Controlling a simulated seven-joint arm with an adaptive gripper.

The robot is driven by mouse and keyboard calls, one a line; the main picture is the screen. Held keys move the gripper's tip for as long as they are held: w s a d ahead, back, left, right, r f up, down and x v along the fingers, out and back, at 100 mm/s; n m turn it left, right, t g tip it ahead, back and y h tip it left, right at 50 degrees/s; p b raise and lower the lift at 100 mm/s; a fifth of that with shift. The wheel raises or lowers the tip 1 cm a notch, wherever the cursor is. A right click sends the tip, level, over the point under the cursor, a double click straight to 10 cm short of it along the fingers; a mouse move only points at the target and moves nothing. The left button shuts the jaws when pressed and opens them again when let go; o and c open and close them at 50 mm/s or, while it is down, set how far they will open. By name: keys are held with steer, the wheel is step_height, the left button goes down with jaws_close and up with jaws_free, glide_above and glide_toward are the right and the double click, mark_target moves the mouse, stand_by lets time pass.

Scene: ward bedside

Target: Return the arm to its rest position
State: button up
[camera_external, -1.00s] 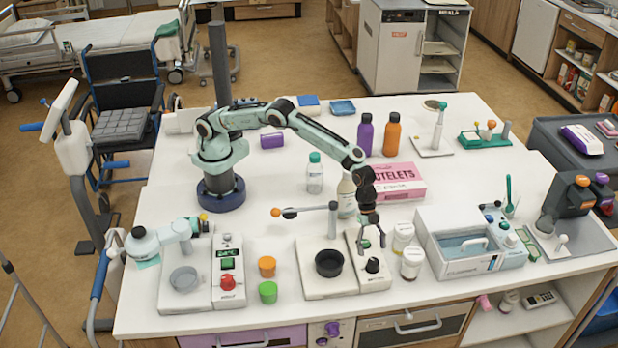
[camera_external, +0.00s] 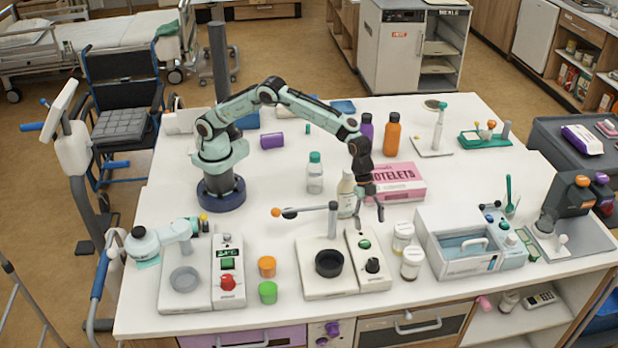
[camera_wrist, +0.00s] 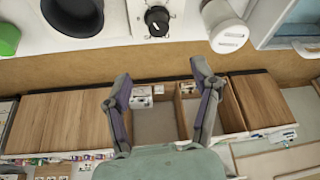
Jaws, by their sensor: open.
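My gripper (camera_external: 370,212) is raised above the white table (camera_external: 270,215), over the back edge of a white device with a black cup and a dial. It also shows in the wrist view (camera_wrist: 162,98), with its two fingers spread wide and nothing between them. The arm rises from a dark blue base at the table's left side, with its elbow bent high. A cream bottle (camera_external: 346,194) stands just left of the gripper, and the pink box (camera_external: 398,182) lies behind and to its right; whether the gripper touches either is unclear.
The device with the black cup (camera_external: 329,263) stands below the gripper. Two white jars (camera_external: 411,263) stand to its right. A clear bottle with a green cap (camera_external: 315,174), a purple bottle (camera_external: 365,133) and an orange bottle (camera_external: 392,134) stand farther back. Open table lies left of centre.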

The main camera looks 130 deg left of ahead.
steer(key=s+d+r+t, duration=0.1)
steer(key=s+r, duration=0.1)
steer(key=r, duration=0.6)
steer(key=s+d+r+t, duration=0.1)
steer(key=d+r+t, duration=0.1)
steer(key=r, duration=0.6)
steer(key=s+r, duration=0.5)
steer(key=s, duration=0.3)
steer(key=s+a+f+n+g+y, duration=0.1)
steer(key=s+f, duration=0.3)
steer(key=s, duration=0.6)
steer(key=s+a+f+n+g+y, duration=0.1)
steer(key=s+f+n+g, duration=0.2)
steer(key=s, duration=0.8)
steer(key=s+a+f+n+g+y, duration=0.1)
steer(key=s+f+n+g, duration=0.2)
steer(key=s+f, duration=0.3)
steer(key=s, duration=0.4)
steer(key=shift+s+f, duration=0.15)
steer(key=shift+s, duration=0.15)
